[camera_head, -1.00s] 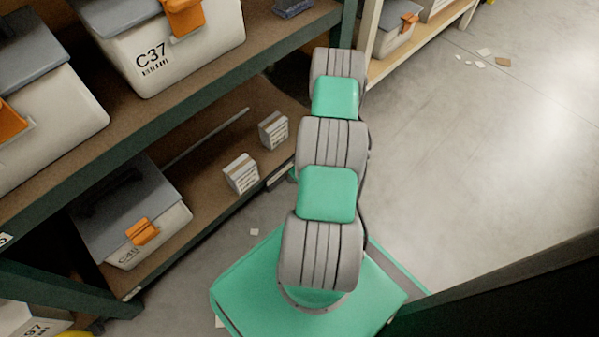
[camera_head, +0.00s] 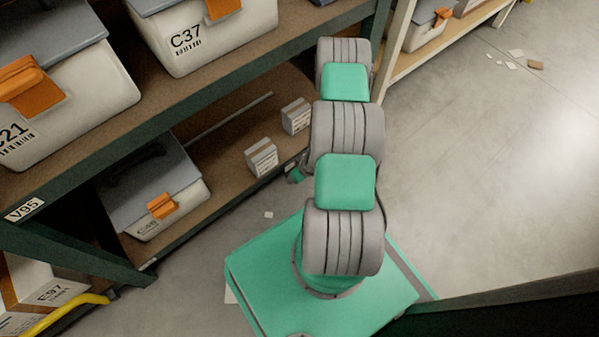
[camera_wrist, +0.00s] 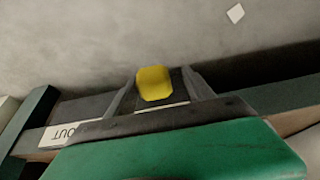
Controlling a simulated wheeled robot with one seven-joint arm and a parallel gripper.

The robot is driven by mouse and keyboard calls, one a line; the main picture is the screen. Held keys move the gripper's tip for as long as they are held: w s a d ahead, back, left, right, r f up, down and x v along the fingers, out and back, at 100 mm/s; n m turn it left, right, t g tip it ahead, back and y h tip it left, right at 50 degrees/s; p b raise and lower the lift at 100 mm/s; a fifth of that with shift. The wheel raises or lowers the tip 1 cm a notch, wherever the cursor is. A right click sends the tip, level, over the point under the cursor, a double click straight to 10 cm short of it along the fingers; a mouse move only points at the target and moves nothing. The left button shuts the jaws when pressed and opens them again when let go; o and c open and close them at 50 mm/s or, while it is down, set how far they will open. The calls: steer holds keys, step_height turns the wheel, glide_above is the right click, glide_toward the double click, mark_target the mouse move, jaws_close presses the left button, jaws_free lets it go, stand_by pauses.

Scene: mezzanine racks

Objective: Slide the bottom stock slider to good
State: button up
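The stock slider's yellow knob (camera_wrist: 155,84) shows in the middle of the wrist view, on a dark strip along the shelf edge. A white label (camera_wrist: 66,133) reading OUT, upside down in this view, is on the strip to the left. My gripper (camera_wrist: 159,80) is open, with one dark finger on each side of the knob. A narrow gap shows at the right finger; I cannot tell whether the left one touches. In the head view my arm hides most of the gripper, which is low beside the bottom shelf's front edge. No "good" label is readable.
A bottom shelf (camera_head: 225,197) holds a lidded bin (camera_head: 170,210) and two small boxes (camera_head: 262,158) (camera_head: 296,116). Bin C37 (camera_head: 205,40) stands on the shelf above. A yellow bar (camera_head: 65,314) is at lower left. Clear floor (camera_head: 480,170) lies to the right.

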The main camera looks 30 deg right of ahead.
steer(key=shift+o, duration=0.2)
steer(key=shift+d, duration=0.2)
steer(key=shift+s+r, duration=0.1)
steer(key=shift+r, duration=0.2)
steer(key=p+v, duration=0.3)
steer(key=v, duration=0.4)
steer(key=shift+s+a, duration=0.1)
steer(key=shift+s, duration=0.05)
